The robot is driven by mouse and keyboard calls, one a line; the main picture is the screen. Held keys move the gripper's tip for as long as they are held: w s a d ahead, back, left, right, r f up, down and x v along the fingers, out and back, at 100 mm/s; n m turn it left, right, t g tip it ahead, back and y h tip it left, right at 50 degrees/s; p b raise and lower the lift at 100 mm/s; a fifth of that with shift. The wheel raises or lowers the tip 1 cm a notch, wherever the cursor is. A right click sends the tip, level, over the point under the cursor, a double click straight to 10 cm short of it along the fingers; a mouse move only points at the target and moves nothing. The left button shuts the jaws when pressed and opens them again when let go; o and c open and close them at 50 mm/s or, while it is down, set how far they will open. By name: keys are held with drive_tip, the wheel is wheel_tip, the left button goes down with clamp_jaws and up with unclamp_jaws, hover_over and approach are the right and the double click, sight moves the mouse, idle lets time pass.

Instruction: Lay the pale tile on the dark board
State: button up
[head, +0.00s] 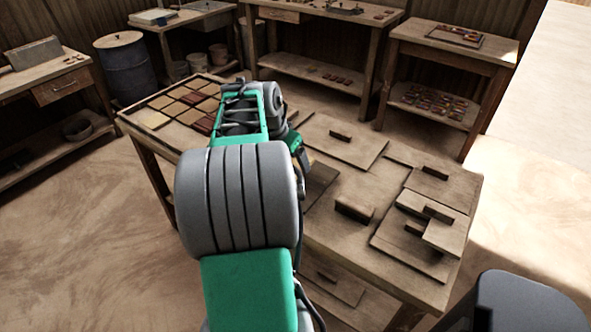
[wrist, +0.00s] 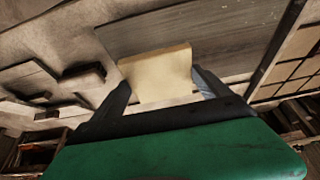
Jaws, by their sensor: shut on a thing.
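The pale tile (wrist: 157,72) is cream-coloured and sits between the two fingers of my gripper (wrist: 162,88) in the wrist view. The fingers are shut on its sides. The dark board (wrist: 225,38) is a flat grey-brown plank behind the tile in that view. The tile overlaps the board in the picture, but I cannot tell whether it touches it. In the head view, part of the dark board (head: 320,181) shows to the right of my arm. My arm hides the gripper's fingers and the held tile there.
A tray of tan and reddish tiles (head: 186,103) lies at the table's far left. Flat boards with raised handle blocks (head: 355,207) cover the table's right side. Other benches (head: 450,50) and a blue barrel (head: 128,75) stand behind, apart from this table.

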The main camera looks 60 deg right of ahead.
sight(295, 160)
drive_tip(key=d+f, duration=0.1)
drive_tip(key=s+d+f, duration=0.1)
drive_tip(key=f, duration=0.1)
drive_tip(key=shift+d+f, duration=0.25)
drive_tip(key=shift+d, duration=0.15)
drive_tip(key=shift+d+f, duration=0.2)
drive_tip(key=shift+f, duration=1.7)
drive_tip(key=o, duration=1.5)
drive_tip(key=shift+a+r+p, duration=0.1)
drive_tip(key=shift+r+p, duration=0.25)
drive_tip(key=shift+r, duration=0.1)
drive_tip(key=v, duration=1.1)
drive_tip(key=shift+r, duration=0.15)
drive_tip(key=shift+w+a, duration=0.2)
drive_tip(key=shift+a, duration=0.05)
drive_tip(key=w+a+n+t+y, duration=0.1)
drive_tip(key=w+a+n, duration=0.35)
drive_tip(key=a, duration=0.35)
drive_tip(key=w+a+n+t, duration=0.1)
drive_tip(key=w+a+n, duration=0.2)
drive_tip(key=w+a, duration=0.4)
drive_tip(key=s+a+f+n+t+y, duration=0.1)
drive_tip(key=a+n, duration=0.5)
drive_tip(key=a, duration=0.8)
drive_tip(key=s+a+f+n+y, duration=0.2)
drive_tip(key=a+f+n, duration=0.2)
drive_tip(key=a, duration=1)
drive_tip(key=shift+a+n+t+y, duration=0.3)
drive_tip(key=shift+n+t, duration=0.1)
drive_tip(key=shift+n, duration=0.85)
